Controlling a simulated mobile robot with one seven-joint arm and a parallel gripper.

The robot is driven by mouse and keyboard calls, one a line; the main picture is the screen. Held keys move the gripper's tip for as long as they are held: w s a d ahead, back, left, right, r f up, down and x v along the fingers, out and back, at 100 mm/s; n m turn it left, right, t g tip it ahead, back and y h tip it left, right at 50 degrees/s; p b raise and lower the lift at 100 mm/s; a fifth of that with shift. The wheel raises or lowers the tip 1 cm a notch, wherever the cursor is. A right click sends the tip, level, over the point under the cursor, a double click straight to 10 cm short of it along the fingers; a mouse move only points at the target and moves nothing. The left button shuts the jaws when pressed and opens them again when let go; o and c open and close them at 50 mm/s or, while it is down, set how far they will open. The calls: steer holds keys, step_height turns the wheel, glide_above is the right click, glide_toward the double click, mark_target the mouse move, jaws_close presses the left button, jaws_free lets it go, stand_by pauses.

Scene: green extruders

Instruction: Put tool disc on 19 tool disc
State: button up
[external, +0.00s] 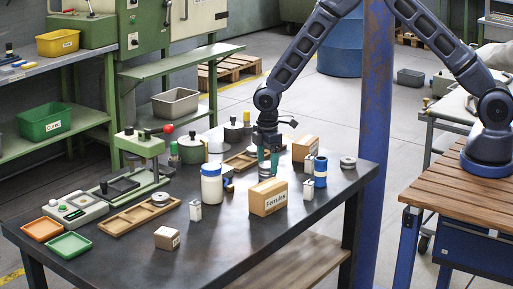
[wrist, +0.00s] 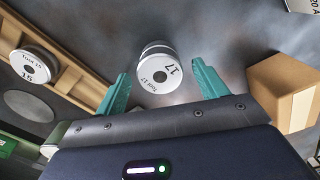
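My gripper (external: 268,168) hangs low over the dark table, behind the Ferrules box in the external view. In the wrist view its two teal fingers (wrist: 161,75) are spread apart. A light grey tool disc marked 17 (wrist: 155,71) shows in the gap between them. A dark band and another grey edge show beyond its face; I cannot tell whether it lies on a second disc. Contact with the fingers is not visible. No marking 19 is readable.
The Ferrules box (external: 268,197) stands close in front of my gripper, with another cardboard box (external: 305,149) behind. A white jar (external: 211,184) and a blue cylinder (external: 320,172) stand nearby. Grey discs lie at the right (external: 348,162) and in the front wooden tray (external: 160,198). The front right tabletop is clear.

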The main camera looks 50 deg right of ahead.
mark_target(267, 164)
steer(key=shift+r, duration=0.1)
step_height(267, 164, up, 12)
steer(key=s+d+r+m+t, duration=0.1)
steer(key=s+d+r+m, duration=0.1)
steer(key=s+d+r, duration=0.5)
steer(key=s+d+r+m, duration=0.25)
steer(key=d+r, duration=0.25)
steer(key=r, duration=0.4)
steer(key=s+d+r+m+t, duration=0.1)
steer(key=s+d+r, duration=0.4)
steer(key=d+r, duration=0.3)
steer(key=s+d+r+m+t, duration=0.1)
steer(key=s+d+m, duration=0.1)
steer(key=s, duration=0.7)
steer(key=s+d+r+m, duration=0.2)
steer(key=s+d, duration=0.3)
steer(key=s, duration=0.3)
steer(key=s+d+r+m+t, duration=0.1)
steer(key=s+d+r+m, duration=0.1)
steer(key=s, duration=0.7)
steer(key=shift+s+d+r+m+t, duration=0.3)
steer(key=shift+d+m, duration=0.25)
steer(key=shift+d, duration=0.45)
